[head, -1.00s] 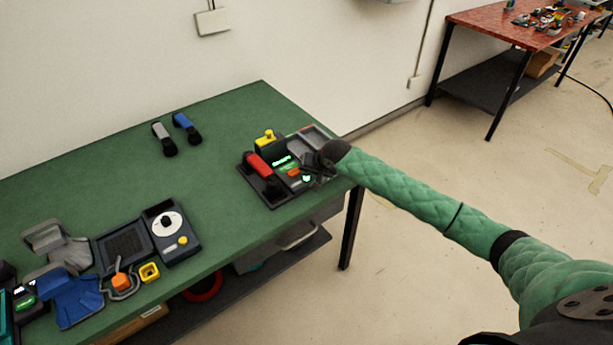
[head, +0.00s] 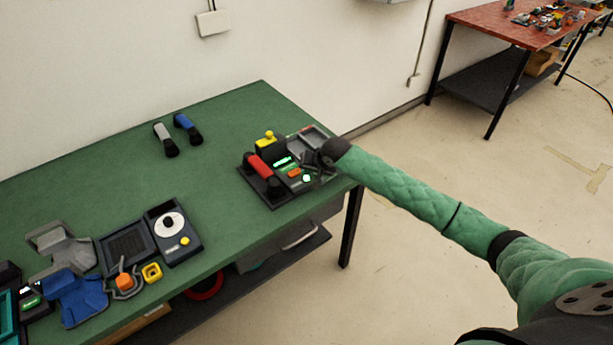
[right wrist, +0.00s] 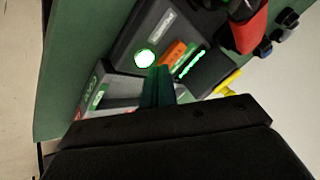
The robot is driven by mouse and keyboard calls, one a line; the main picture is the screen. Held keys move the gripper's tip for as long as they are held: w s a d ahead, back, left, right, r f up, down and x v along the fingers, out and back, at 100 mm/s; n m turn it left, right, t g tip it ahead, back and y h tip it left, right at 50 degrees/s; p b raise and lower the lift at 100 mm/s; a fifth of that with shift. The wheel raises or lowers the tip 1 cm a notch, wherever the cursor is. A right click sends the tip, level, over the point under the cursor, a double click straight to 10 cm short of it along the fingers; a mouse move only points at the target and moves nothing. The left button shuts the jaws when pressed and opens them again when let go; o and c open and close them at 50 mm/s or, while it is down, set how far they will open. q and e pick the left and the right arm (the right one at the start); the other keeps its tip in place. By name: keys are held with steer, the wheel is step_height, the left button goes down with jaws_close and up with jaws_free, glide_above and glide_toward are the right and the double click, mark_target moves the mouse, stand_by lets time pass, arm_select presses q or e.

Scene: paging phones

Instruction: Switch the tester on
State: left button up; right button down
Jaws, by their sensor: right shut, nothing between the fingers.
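The dark tester (head: 290,172) sits at the right end of the green table. It has a lit green display (head: 283,161), an orange switch (head: 294,173) and a round light (head: 306,178). In the right wrist view the round light (right wrist: 145,58) glows white with a green rim, beside the orange switch (right wrist: 172,52) and the lit display (right wrist: 190,64). My right gripper (head: 311,160) is shut and empty, over the tester's right side. Its fingertips (right wrist: 158,82) appear just short of the switch; I cannot tell whether they touch. My left gripper is not in view.
A red handset (head: 260,169) and a yellow knob (head: 266,139) are on the tester's unit. Grey and blue handsets (head: 184,122) lie at the back of the table (head: 110,160). A dial device (head: 170,228) and several trays fill the front left. The table's middle is clear.

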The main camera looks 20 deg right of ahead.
mark_target(307, 179)
steer(key=shift+r+p, duration=2.1)
steer(key=shift+r, duration=0.65)
steer(key=shift+f, duration=0.1)
